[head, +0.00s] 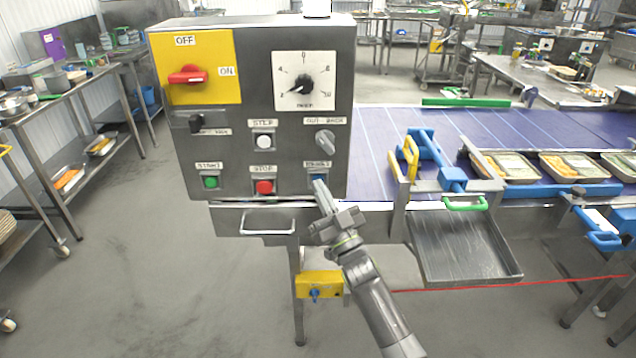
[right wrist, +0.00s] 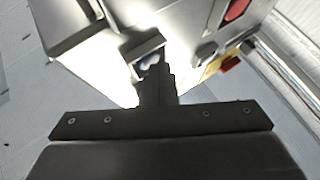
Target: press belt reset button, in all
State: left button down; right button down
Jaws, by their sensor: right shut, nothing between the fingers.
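A grey control box (head: 235,130) stands in the middle left of the head view. At its lower right is the blue reset button (head: 317,179), under a small label. My right gripper (head: 320,187) is shut and empty, and its fingertips are at the button and cover part of it. I cannot tell whether they touch it. My left gripper is not in view.
Left of the reset button are a red stop button (head: 264,187) and a green start button (head: 210,182). A grey knob (head: 325,141) sits above it. The blue belt (head: 385,135) with food trays runs to the right, beside a metal tray (head: 463,250). Open floor lies in front.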

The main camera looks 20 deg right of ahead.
jog(key=shift+s, duration=0.15)
jog(key=shift+s+a+p, duration=0.3)
jog(key=shift+s+p, duration=0.35)
jog(key=shift+s, duration=0.1)
jog(key=s+p, duration=0.1)
jog(key=s, duration=0.1)
jog(key=s+a+p, duration=0.1)
jog(key=s+p, duration=0.1)
jog(key=shift+s+a, duration=0.15)
jog(key=shift+s, duration=0.25)
dwell(0.6)
